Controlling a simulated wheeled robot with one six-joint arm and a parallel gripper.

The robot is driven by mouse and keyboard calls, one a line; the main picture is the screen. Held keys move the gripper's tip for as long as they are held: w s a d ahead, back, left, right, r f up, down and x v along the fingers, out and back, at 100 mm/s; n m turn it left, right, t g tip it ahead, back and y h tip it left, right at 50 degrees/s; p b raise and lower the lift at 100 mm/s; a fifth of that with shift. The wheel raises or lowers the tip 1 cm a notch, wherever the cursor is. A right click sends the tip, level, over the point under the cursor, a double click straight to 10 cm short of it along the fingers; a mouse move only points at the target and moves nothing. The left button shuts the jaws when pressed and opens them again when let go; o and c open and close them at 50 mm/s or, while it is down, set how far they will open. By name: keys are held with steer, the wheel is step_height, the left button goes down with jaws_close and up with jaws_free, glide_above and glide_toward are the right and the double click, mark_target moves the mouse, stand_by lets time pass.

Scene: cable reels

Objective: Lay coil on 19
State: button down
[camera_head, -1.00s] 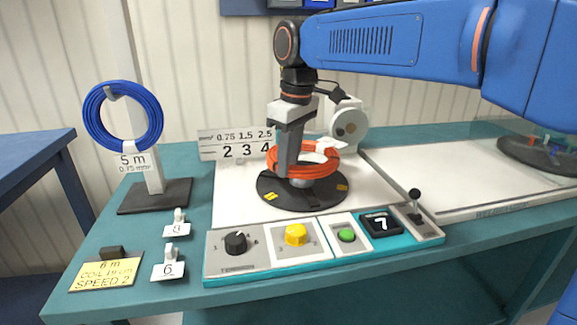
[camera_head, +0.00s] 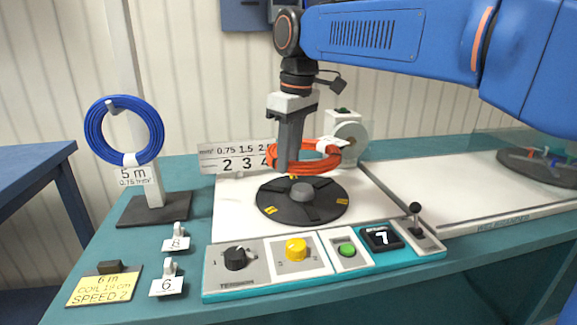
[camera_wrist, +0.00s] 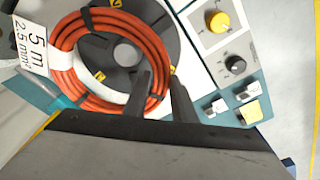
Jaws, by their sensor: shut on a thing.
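The orange coil (camera_head: 320,166) is a ring of cable with dark ties and a white tag; the tag reads 5 m and 2.5 mm² in the wrist view. My gripper (camera_head: 286,166) is shut on one side of the coil and holds it above the black winding disc (camera_head: 276,208). In the wrist view the fingers (camera_wrist: 159,84) straddle the near side of the coil (camera_wrist: 62,62), and the disc (camera_wrist: 165,22) shows behind it. A yellow note (camera_head: 103,290) reads 6 m, coil 19 cm, speed 2. No place marked 19 is readable.
A blue coil (camera_head: 92,132) hangs on a stand at left. Small numbered holders (camera_head: 168,284) stand near the front left. The control panel (camera_head: 318,262) has knobs, a green button and a display reading 7. A white tray (camera_head: 465,180) at right has much free room.

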steer(key=shift+r, duration=3.25)
steer(key=shift+s, duration=0.15)
